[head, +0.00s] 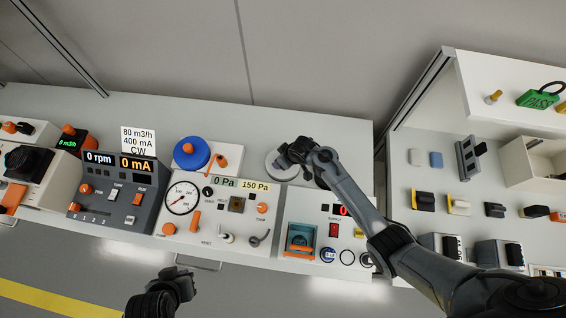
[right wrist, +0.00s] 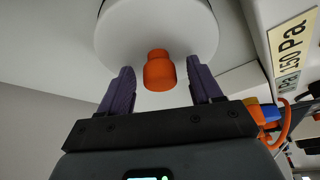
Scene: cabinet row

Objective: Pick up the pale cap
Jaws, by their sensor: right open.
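The pale cap (head: 277,166) is a round whitish disc on the back of the bench, right of the blue cap. In the right wrist view the cap (right wrist: 115,30) fills the top, with an orange knob (right wrist: 159,72) at its centre. My right gripper (head: 288,158) is over the cap and hides part of it. In the right wrist view its open fingers (right wrist: 160,82) stand on either side of the knob, with a visible gap on each side. My left gripper (head: 180,279) is low in front of the bench, away from the cap; its jaws are unclear.
A blue cap (head: 190,154) lies to the left with an orange hook beside it. The gauge panel (head: 183,198) and supply panel (head: 327,222) stand along the front. A shelf unit (head: 445,170) with small parts is at the right. The bench behind the caps is bare.

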